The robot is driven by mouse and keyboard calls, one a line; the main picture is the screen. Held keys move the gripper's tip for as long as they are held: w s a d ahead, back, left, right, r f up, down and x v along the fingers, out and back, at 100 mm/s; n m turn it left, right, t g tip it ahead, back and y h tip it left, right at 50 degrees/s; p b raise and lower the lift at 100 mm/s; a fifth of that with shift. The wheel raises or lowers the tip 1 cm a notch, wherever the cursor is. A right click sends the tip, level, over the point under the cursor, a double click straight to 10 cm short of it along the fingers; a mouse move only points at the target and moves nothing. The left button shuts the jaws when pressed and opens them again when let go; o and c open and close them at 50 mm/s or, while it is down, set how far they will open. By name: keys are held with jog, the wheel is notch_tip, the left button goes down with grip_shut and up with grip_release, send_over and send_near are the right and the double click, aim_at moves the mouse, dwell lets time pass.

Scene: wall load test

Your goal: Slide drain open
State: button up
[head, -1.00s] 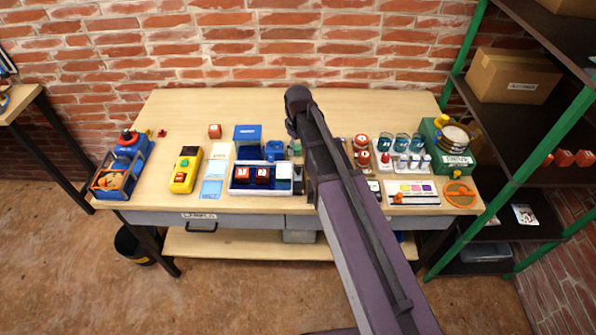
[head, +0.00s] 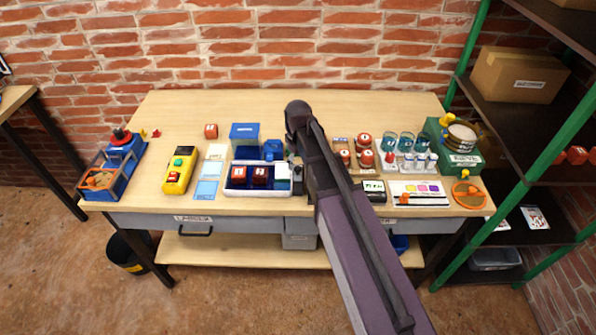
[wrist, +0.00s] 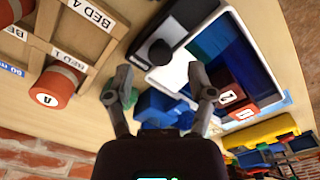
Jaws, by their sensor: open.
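My gripper (wrist: 160,84) is open, its two fingers apart and pointing at the bench in the wrist view. A dark, blunt knob or handle (wrist: 160,52) stands beyond the fingertips, beside a white-rimmed blue tray (wrist: 176,84). No label marks it as the drain, so I cannot tell whether it is. The tray also shows in the head view (head: 232,190), with dark red numbered blocks (head: 250,175) in its left part. Small blue parts (wrist: 158,106) and a green piece lie between and beside the fingers. In the head view my arm hides most of the gripper.
Wooden frames with bed labels (wrist: 68,52) and a red-brown cylinder (wrist: 58,88) lie close on the left in the wrist view. A blue box (head: 244,135) stands behind the tray. A yellow control box (head: 181,170) is to its left. The bench's back strip is clear.

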aim_at(298, 172)
jog(key=shift+f+b, duration=0.95)
jog(key=shift+f, duration=0.35)
jog(key=shift+c, duration=0.2)
jog(key=shift+s, duration=0.1)
grip_shut()
